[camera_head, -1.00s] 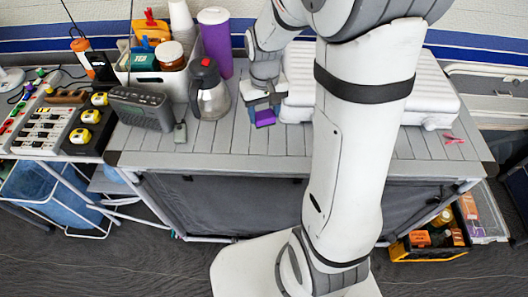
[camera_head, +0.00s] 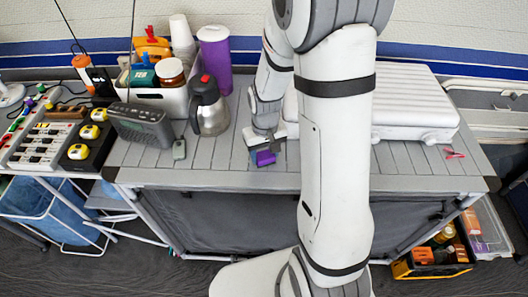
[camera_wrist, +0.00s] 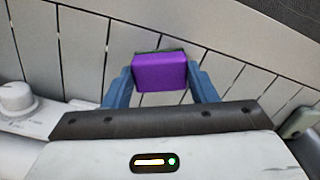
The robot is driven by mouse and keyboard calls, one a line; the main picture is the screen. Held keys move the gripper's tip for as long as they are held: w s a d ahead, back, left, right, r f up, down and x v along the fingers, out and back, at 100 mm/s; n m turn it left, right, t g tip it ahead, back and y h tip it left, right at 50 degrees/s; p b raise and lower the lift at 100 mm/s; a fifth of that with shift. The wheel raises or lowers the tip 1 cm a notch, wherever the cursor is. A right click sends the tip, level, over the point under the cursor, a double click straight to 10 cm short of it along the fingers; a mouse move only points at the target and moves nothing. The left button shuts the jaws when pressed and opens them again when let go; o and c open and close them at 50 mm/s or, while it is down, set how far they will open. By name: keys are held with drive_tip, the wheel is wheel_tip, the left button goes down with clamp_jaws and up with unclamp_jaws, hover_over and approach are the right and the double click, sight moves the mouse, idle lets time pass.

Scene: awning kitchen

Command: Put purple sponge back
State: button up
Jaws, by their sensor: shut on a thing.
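The purple sponge (camera_head: 264,158) is between the fingers of my gripper (camera_head: 262,150), over the front middle of the grey slatted table (camera_head: 220,178). In the wrist view the sponge (camera_wrist: 160,72) is a purple block with a dark far edge, and the blue fingers of my gripper (camera_wrist: 161,84) are on its left and right sides. My gripper is shut on it. The slatted top (camera_wrist: 85,40) lies beneath. I cannot tell whether the sponge touches the table.
A white bin (camera_head: 174,101) with bottles stands at the back left. A coffee pot (camera_head: 208,108), a purple tumbler (camera_head: 215,60), a grey radio (camera_head: 141,124) and a small grey-green item (camera_head: 179,149) stand left of my gripper. A white case (camera_head: 418,105) fills the back right.

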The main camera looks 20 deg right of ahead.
sight(265, 156)
drive_tip(key=shift+f, duration=0.2)
drive_tip(key=o, duration=0.9)
drive_tip(key=shift+r, duration=0.1)
wheel_tip(265, 156, up, 12)
drive_tip(key=shift+s+r+m+t, duration=0.15)
drive_tip(key=shift+s+r+t, duration=0.3)
drive_tip(key=shift+s+r, duration=1.35)
drive_tip(key=shift+s+r+m+t, duration=0.1)
drive_tip(key=shift+s+r+t, duration=0.55)
drive_tip(key=shift+s, duration=2.2)
drive_tip(key=shift+s+r+m+t, duration=0.15)
drive_tip(key=shift+s+r+t, duration=0.15)
drive_tip(key=shift+s+r, duration=1.6)
drive_tip(key=shift+s+f, duration=0.4)
drive_tip(key=shift+f, duration=0.05)
